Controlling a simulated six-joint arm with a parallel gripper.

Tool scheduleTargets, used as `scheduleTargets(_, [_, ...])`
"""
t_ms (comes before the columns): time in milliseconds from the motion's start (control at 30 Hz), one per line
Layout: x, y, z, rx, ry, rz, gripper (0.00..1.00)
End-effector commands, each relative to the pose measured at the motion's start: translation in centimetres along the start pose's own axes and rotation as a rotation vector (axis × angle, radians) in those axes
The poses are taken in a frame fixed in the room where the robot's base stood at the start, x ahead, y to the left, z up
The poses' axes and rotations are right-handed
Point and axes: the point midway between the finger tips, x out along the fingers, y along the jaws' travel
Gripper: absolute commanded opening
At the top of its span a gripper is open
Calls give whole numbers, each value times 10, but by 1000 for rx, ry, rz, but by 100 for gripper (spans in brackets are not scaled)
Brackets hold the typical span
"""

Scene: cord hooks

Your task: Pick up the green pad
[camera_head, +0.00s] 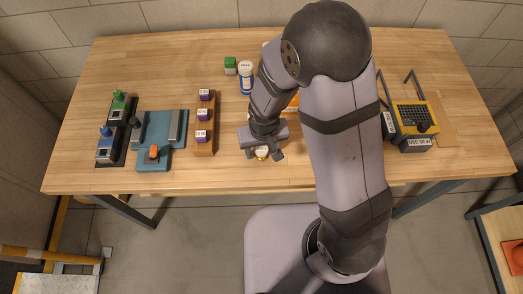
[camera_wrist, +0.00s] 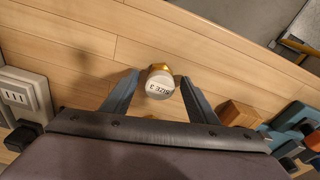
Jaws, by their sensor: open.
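A small block with a green top and a pale label (camera_head: 230,66) stands at the back of the table, left of the blue and white can. It is the green thing standing alone; I cannot tell whether it is a pad. My gripper (camera_head: 262,154) is open near the table's front edge, well away from the green block. In the wrist view my gripper's fingers (camera_wrist: 160,82) stand apart on either side of a white round cap marked SIZE 3 (camera_wrist: 160,85) with a brass-coloured base. I cannot tell whether they touch it. The green block is not in the wrist view.
A blue can (camera_head: 246,78) stands beside the green block. A wooden rack (camera_head: 206,146) holds several purple pieces. A teal fixture (camera_head: 176,128) and a black tray (camera_head: 118,150) lie left. A yellow and black unit (camera_head: 414,117) stands right. My arm hides the middle.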

Motion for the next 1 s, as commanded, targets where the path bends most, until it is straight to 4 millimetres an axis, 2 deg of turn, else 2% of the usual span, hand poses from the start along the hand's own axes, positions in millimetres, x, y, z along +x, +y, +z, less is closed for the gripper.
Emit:
scheduleTargets(67, [0,0,0,0,0,0,54])
scheduleTargets(267, [0,0,0,0,0,0,8])
scheduleTargets(667, [-3,0,-1,1,1,0,7])
scheduleTargets(833, [-10,0,-2,2,3,0,7])
scheduleTargets(1000, [-26,0,-4,0,4,-1,7])
